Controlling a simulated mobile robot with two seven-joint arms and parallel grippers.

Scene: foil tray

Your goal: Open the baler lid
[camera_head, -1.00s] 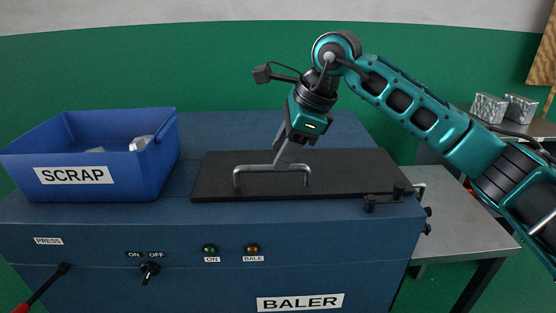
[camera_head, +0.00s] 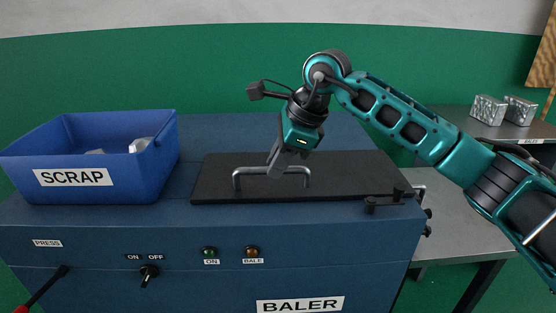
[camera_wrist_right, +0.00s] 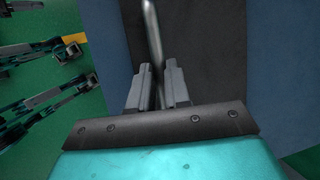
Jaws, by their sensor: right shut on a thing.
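The baler lid (camera_head: 340,182) is a flat black plate lying closed on top of the blue baler (camera_head: 200,275). A grey U-shaped handle (camera_head: 238,178) stands on the lid near its front edge. My right gripper (camera_head: 272,172) reaches down from the right and is shut on the handle's bar, near its middle. In the right wrist view the handle bar (camera_wrist_right: 152,30) runs between the two fingers (camera_wrist_right: 157,85). The fingers hide part of the bar. My left gripper is not in view.
A blue scrap bin (camera_head: 95,180) stands on the baler left of the lid. A black latch piece (camera_head: 388,200) sits at the lid's front right corner. The front panel has a switch (camera_head: 149,272) and lamps. Silver bales (camera_head: 488,110) rest on a shelf at the right.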

